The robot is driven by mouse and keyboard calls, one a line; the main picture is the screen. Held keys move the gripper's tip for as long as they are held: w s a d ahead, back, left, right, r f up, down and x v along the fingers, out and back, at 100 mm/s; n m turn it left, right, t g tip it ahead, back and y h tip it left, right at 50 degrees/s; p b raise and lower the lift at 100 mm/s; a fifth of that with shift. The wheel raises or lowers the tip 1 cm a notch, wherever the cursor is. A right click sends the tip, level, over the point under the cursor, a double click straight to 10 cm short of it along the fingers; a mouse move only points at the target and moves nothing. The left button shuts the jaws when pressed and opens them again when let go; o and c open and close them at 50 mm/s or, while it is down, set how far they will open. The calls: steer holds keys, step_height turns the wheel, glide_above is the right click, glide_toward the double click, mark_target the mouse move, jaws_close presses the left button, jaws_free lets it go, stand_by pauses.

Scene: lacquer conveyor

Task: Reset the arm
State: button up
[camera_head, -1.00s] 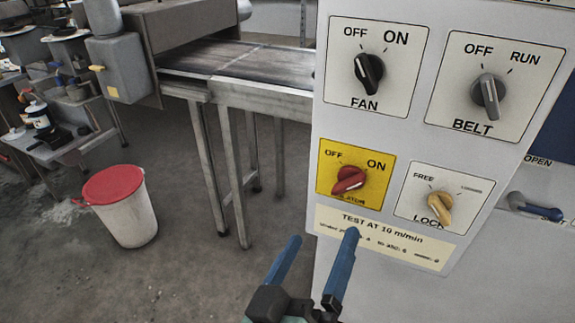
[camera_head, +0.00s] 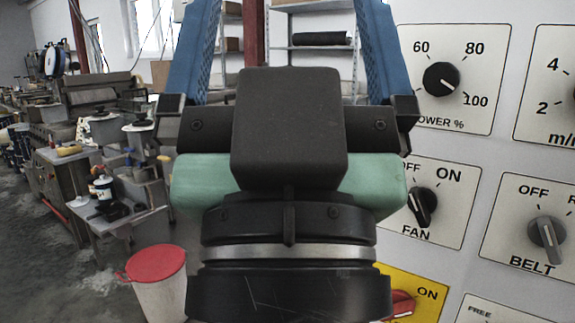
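My gripper (camera_head: 285,50) stands upright in the middle of the head view, close to the camera, with its two blue fingers pointing up. The fingers are wide apart with nothing between them; their tips are cut off by the top edge. It is left of the control panel (camera_head: 470,150) and hides part of it. The panel carries the power knob (camera_head: 441,79), the black fan knob (camera_head: 422,206), the grey belt knob (camera_head: 546,238) and a red knob (camera_head: 401,304) on a yellow plate, partly hidden by my arm. The fan and belt pointers are not at ON or RUN.
A white bucket with a red lid (camera_head: 156,264) stands on the floor at lower left. A low bench (camera_head: 100,208) with pots and cans is behind it. Shelves (camera_head: 312,55) stand at the back. Grey floor at far left is clear.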

step_height(320, 180, up, 21)
steer(key=p, duration=1.9)
